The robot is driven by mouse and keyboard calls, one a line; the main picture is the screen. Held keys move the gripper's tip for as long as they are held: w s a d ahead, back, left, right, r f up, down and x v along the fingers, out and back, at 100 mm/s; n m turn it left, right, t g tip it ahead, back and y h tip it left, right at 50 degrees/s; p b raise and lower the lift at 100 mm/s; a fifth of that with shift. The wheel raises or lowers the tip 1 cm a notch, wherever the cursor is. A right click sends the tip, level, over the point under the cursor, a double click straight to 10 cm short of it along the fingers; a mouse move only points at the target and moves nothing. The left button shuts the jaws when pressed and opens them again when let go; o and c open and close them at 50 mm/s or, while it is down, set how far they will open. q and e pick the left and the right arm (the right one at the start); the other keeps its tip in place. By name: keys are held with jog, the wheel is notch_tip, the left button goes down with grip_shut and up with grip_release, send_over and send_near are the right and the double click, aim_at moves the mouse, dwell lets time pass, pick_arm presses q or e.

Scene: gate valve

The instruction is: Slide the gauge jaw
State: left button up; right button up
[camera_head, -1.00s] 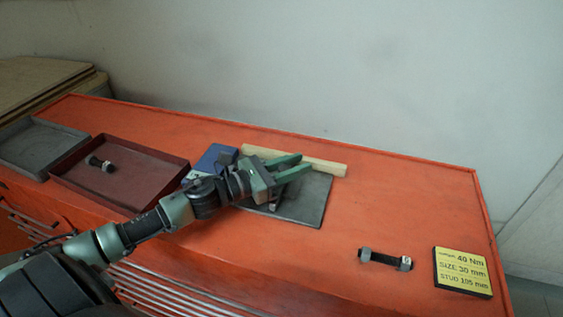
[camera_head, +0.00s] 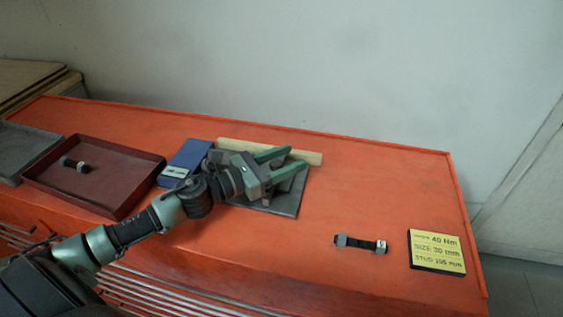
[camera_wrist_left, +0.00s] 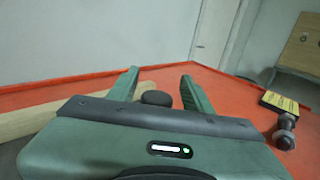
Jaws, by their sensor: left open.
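My left gripper (camera_head: 299,157) is open above the dark grey plate (camera_head: 288,207) on the orange bench. Its green fingers point right and reach across the plate. In the left wrist view a dark rounded knob (camera_wrist_left: 156,98) shows between the two open fingers, apart from both in the picture; I cannot tell whether it belongs to the gauge. A grey part (camera_head: 222,156) lies on the plate beside the gripper, partly hidden by it. The gauge jaw cannot be made out clearly. My right gripper is not in view.
A pale wooden bar (camera_head: 312,157) lies along the plate's back edge. A blue box (camera_head: 187,154) and a dark red tray (camera_head: 125,160) with a bolt (camera_head: 75,165) are left. A stud with nuts (camera_head: 360,244) and a yellow note (camera_head: 437,252) are right, with clear bench between.

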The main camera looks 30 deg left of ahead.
aim_at(273, 167)
pick_arm(q)
jog(key=shift+s+a+f, duration=0.2)
jog(key=shift+s+a, duration=0.05)
jog(key=shift+s, duration=0.15)
jog(key=b+v, duration=0.2)
jog(key=v, duration=0.3)
jog(key=shift+s+d, duration=0.1)
jog(key=shift+s, duration=0.2)
jog(key=shift+s+a+r, duration=0.2)
jog(key=shift+s+a, duration=0.05)
jog(key=shift+s, duration=0.25)
